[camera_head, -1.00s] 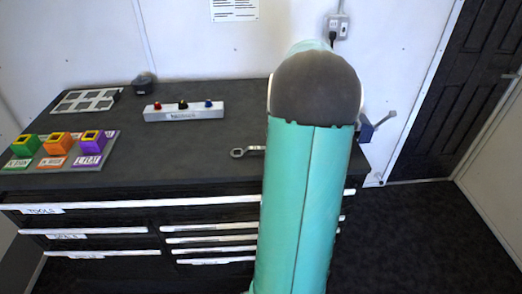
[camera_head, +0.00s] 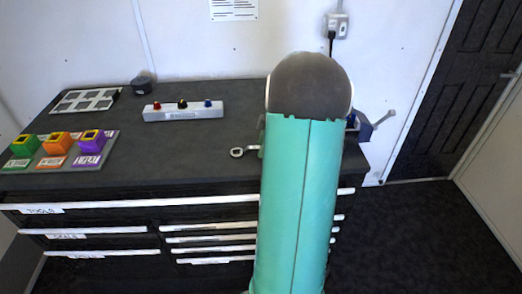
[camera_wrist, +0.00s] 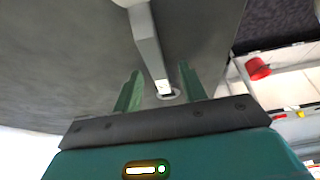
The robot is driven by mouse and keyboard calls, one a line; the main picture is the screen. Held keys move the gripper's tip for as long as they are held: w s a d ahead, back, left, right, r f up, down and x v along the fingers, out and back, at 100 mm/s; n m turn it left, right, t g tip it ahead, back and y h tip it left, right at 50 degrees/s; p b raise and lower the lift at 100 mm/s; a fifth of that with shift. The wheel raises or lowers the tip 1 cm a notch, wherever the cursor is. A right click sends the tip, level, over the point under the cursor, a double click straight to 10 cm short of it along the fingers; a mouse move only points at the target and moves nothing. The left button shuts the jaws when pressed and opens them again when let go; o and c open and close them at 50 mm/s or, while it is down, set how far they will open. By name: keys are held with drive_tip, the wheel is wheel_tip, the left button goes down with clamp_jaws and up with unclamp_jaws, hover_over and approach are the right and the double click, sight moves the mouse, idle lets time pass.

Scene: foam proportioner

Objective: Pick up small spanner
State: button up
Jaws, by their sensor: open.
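The small spanner (camera_head: 237,152) lies near the front edge of the dark worktop in the head view. Its ring end shows to the left of my arm, which hides the rest. In the wrist view, the grey spanner shaft (camera_wrist: 148,42) runs down between the two green fingers of my gripper (camera_wrist: 160,68). A round end shows low between the fingers. My gripper is open, with a finger on each side of the spanner and gaps visible. In the head view my gripper is mostly hidden behind my arm.
The worktop (camera_head: 190,150) also carries a white block with red, black and blue knobs (camera_head: 184,111), a tray with green, orange and purple holders (camera_head: 62,150), and a pale grid plate (camera_head: 86,101). A blue vice-like object (camera_head: 363,126) stands at the right edge, beside my arm.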

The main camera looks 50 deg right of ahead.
sight(257, 147)
drive_tip(key=shift+f, duration=0.2)
idle(0.3)
clamp_jaws()
drive_tip(key=shift+r, duration=0.1)
wheel_tip(257, 147, up, 4)
drive_tip(key=s+a+r, duration=0.9)
drive_tip(key=a, duration=0.1)
drive_tip(key=shift+a+r, duration=0.15)
drive_tip(key=shift+a, duration=0.2)
